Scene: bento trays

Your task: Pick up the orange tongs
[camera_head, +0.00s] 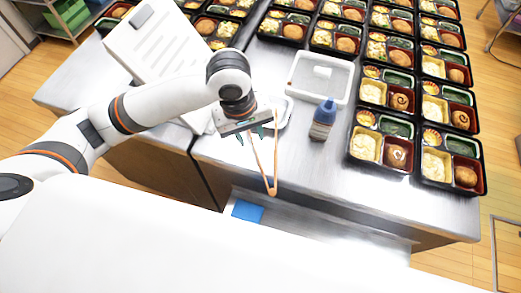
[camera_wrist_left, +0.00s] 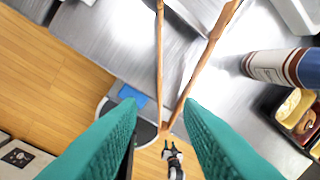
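The orange tongs (camera_head: 274,165) slant across the front of the steel table, with their joined end at its front edge. In the left wrist view the two arms of the tongs (camera_wrist_left: 161,60) spread upward from the joined end, which shows between my fingers. My left gripper (camera_head: 251,135) is above the tongs' upper part in the head view. Its teal fingers are apart in the left wrist view (camera_wrist_left: 160,104), with no visible grip on the tongs. The gripper partly hides the tongs' far ends.
A bottle with a blue cap (camera_head: 323,120) stands right of the tongs. A small white tray (camera_head: 284,101) is behind the gripper, and a clear-white container (camera_head: 346,88) behind the bottle. Several filled bento trays (camera_head: 383,169) cover the right and back. The front right steel surface is clear.

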